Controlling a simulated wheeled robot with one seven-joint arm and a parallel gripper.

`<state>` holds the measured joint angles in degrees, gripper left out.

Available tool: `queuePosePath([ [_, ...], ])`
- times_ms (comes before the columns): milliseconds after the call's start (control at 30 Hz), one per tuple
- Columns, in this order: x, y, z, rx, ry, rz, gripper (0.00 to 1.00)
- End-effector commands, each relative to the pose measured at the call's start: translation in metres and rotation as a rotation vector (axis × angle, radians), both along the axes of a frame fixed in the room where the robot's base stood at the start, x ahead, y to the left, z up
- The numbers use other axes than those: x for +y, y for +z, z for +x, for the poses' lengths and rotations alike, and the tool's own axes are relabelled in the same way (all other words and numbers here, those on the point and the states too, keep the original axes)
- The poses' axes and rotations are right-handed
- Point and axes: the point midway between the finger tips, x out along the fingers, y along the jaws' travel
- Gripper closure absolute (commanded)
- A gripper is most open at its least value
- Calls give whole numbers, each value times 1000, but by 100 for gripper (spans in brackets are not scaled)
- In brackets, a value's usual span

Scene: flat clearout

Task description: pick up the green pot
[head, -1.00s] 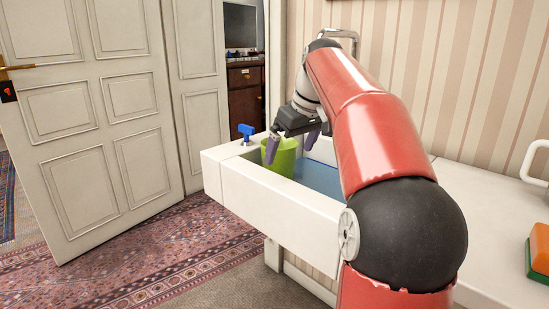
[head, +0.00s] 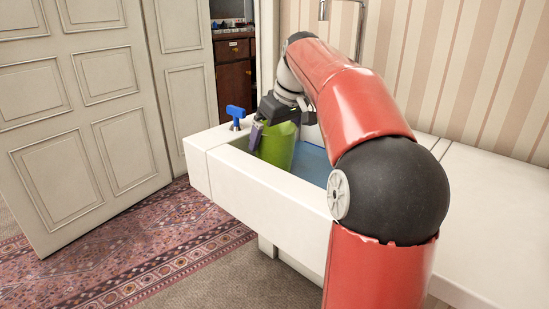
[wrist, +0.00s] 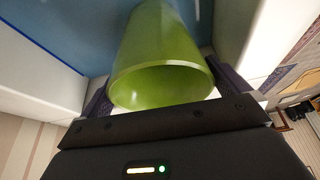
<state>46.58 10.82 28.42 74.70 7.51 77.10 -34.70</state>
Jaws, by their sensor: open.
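The green pot (head: 279,150) stands in the left end of the white sink (head: 263,195), its lower part hidden by the sink's front wall. In the head view my gripper (head: 282,127) is at the pot's top, one finger on its left side. In the wrist view the pot (wrist: 160,40) has its open mouth toward the camera and looks empty. My gripper (wrist: 165,92) is open, with a dark finger on each side of the pot. I cannot tell whether either finger touches it.
A blue tap handle (head: 236,112) stands on the sink's left rim, close to my gripper. Blue shows inside the sink (head: 314,165) right of the pot. A metal spout (head: 323,10) rises behind. A white door (head: 90,110) is at the left, and a patterned rug (head: 150,260) lies on the floor.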

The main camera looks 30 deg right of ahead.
Motion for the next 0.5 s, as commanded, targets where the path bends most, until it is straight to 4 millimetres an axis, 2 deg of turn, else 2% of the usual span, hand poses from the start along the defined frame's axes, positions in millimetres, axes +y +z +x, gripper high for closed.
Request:
queuePosePath([
  [33,0,-9,2,3,0,1,0],
  [133,1,-17,6,1,-2,0,0],
  [400,2,-20,8,-1,-1,0,0],
  [500,2,-20,8,-1,-1,0,12],
])
